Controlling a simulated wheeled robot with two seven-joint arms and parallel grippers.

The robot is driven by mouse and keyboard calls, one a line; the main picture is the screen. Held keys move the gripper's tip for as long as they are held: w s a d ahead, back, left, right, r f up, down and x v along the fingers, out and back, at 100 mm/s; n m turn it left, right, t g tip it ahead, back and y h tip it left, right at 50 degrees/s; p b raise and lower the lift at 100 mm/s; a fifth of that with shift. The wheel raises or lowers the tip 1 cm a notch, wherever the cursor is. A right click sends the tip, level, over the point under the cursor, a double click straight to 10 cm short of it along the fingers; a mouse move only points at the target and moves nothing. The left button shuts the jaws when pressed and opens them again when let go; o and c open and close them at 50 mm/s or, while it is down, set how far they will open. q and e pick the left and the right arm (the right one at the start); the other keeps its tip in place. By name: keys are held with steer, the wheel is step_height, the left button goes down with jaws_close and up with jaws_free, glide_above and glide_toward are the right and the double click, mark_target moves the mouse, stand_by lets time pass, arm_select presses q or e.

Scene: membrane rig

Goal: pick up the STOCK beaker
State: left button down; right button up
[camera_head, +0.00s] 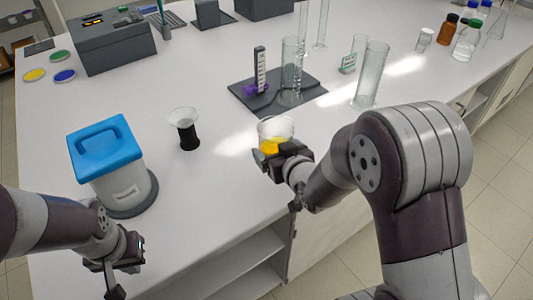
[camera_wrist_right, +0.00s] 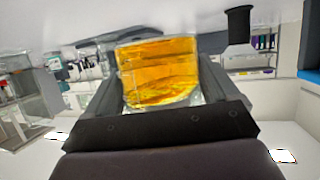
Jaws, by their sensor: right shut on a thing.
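A clear beaker of amber-yellow liquid (camera_head: 276,128) is near the front edge of the white table. My right gripper (camera_head: 281,150) is shut on it from the front. In the right wrist view the beaker (camera_wrist_right: 158,72) sits between the two dark fingers, its liquid filling most of what shows. No STOCK lettering is readable, and the gripper hides its lower part in the head view, so I cannot tell whether it touches the table. My left gripper (camera_head: 127,268) is at the bottom left, empty, its fingers apart, in front of the blue-lidded container.
A white container with a blue lid (camera_head: 101,150) stands left, near a funnel-topped black holder (camera_head: 185,128). Behind the beaker is a dark mat (camera_head: 317,91) with a cylinder; another tall glass cylinder (camera_head: 371,75) stands right. Bottles (camera_head: 467,41) are at the far right. Open tabletop lies between.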

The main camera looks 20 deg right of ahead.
steer(key=s+d+r+p, duration=0.1)
steer(key=s+d+r, duration=0.4)
steer(key=d, duration=0.2)
steer(key=shift+r, duration=0.15)
steer(key=shift+d, duration=0.15)
stand_by(1.4)
